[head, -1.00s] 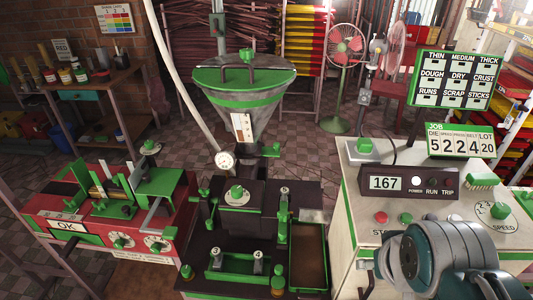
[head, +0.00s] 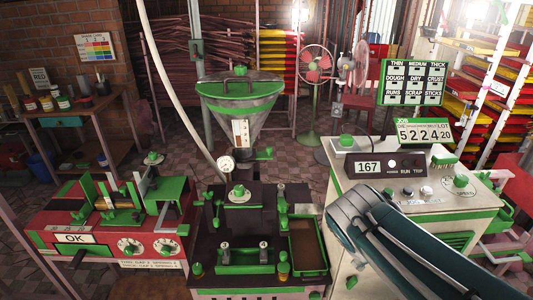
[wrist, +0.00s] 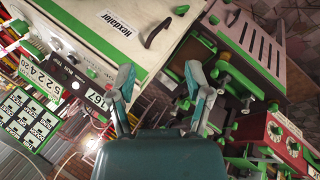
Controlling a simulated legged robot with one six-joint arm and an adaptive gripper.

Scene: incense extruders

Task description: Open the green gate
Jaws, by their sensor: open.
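A hopper (head: 239,110) with a green lid and rim stands over the dark extruder (head: 243,208) in the head view. A green handle (head: 263,153) sticks out to the right at the hopper's outlet; it may be the green gate, but I cannot tell for sure. My gripper (wrist: 160,72) shows in the wrist view with its two fingers apart and nothing between them. It is above the cabinet and extruder area, and no contact with a green part shows. In the head view only my arm shows, at the lower right; my gripper cannot be made out.
A white control cabinet (head: 345,185) with a 167 display (head: 369,167) stands right of the extruder. A black handle (wrist: 158,32) is on it in the wrist view. A red bench (head: 60,245) stands at the left, and a fan (head: 316,65) behind.

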